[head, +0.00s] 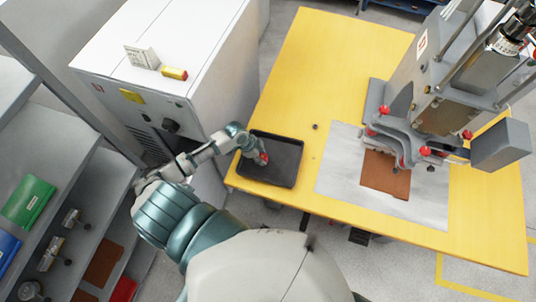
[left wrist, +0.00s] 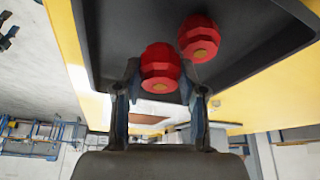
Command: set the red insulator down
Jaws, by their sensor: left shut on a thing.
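My left gripper (head: 260,153) reaches over the black tray (head: 288,163) at the near left corner of the yellow table. In the left wrist view the gripper (left wrist: 161,92) is shut on a red ribbed insulator (left wrist: 161,65) with a tan end, held between its two fingers. A second, similar red insulator (left wrist: 200,37) is close beside it, at the tray (left wrist: 262,40). In the head view only a small patch of red shows at the gripper. I cannot tell whether the held insulator touches the tray floor. My right gripper is not in view.
The yellow table (head: 300,85) is clear behind the tray, apart from a small dark spot. A press machine (head: 440,100) with red knobs stands at right, above a brown sheet (head: 385,176) on a grey plate. A white cabinet (head: 165,50) stands left of the table, shelves further left.

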